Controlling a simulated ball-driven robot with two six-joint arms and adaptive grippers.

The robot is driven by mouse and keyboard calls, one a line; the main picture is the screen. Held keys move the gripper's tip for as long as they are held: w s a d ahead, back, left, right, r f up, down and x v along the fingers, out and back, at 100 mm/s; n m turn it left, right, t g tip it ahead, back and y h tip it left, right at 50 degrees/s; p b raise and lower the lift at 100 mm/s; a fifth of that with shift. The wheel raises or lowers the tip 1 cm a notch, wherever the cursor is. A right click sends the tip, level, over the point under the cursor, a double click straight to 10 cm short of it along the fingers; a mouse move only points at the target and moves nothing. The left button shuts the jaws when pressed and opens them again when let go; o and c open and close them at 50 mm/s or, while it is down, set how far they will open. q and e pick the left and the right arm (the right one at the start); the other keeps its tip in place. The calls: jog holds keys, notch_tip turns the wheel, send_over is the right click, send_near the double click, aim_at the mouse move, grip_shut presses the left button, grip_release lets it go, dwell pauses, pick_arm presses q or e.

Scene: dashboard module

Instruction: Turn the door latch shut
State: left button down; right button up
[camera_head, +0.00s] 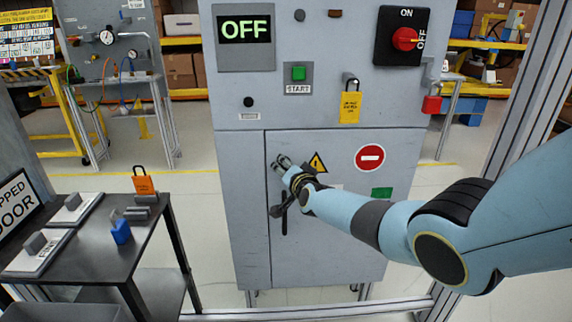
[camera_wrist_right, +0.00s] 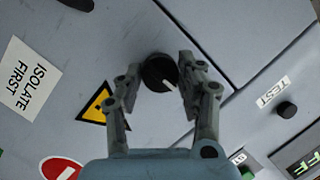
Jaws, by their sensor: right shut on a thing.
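The door latch is a round black knob with a white pointer line, seen in the right wrist view (camera_wrist_right: 158,74) on the grey cabinet door (camera_head: 335,245). In the head view my right gripper (camera_head: 281,162) hides it near the door's upper left corner. In the right wrist view my right gripper (camera_wrist_right: 161,72) has its two fingers on either side of the knob and is shut on it. The pointer line slants toward the right finger. The door lies flush with the cabinet front. My left gripper is not in view.
A black handle (camera_head: 284,213) stands out from the door below my right gripper. The panel above carries an OFF display (camera_head: 245,30), a green start button (camera_head: 298,73) and a red rotary switch (camera_head: 404,39). A dark table (camera_head: 100,240) with padlocks stands at left.

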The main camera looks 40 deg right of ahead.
jog(key=shift+f, duration=0.1)
jog(key=o, duration=1.1)
jog(key=shift+o, duration=0.2)
jog(key=v, duration=1.2)
